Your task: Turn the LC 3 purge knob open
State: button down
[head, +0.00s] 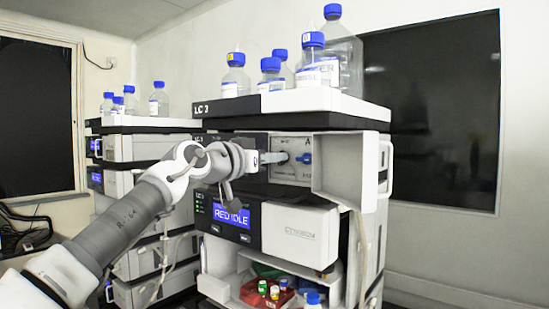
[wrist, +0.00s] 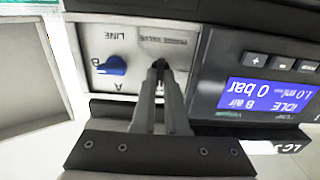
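The LC 3 stack stands in the middle of the head view, with its LC 3 label (head: 201,109) on the top unit. Its open pump front has a light valve panel (head: 290,175), also in the wrist view (wrist: 97,45). Upside-down purge valve lettering (wrist: 168,40) shows just beyond my fingertips. My gripper (wrist: 160,66) reaches the panel there, also in the head view (head: 283,157). Its fingers are close together, with something dark at their tips. The purge knob is mostly hidden by them, so I cannot tell whether they grip it.
A blue selector knob (wrist: 112,66) with A, B and LINE marks sits close beside my fingers. An open door (head: 340,170) stands right of the panel. A blue display (wrist: 255,95) is beside it. Blue-capped bottles (head: 237,75) stand on top. Another stack (head: 130,148) is at left.

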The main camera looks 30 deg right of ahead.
jog(key=shift+n, duration=0.3)
jog(key=n+b, duration=0.1)
jog(key=n, duration=0.2)
jog(key=shift+w+a+f+n+p, duration=0.1)
jog(key=shift+n+p, duration=0.15)
jog(key=shift+n, duration=3.05)
jog(key=shift+w+n+p, duration=0.1)
jog(key=shift+n+p, duration=0.1)
jog(key=shift+n, duration=3.1)
jog(key=c, duration=0.9)
grip_release()
jog(key=shift+c, duration=0.2)
jog(key=shift+a, duration=0.1)
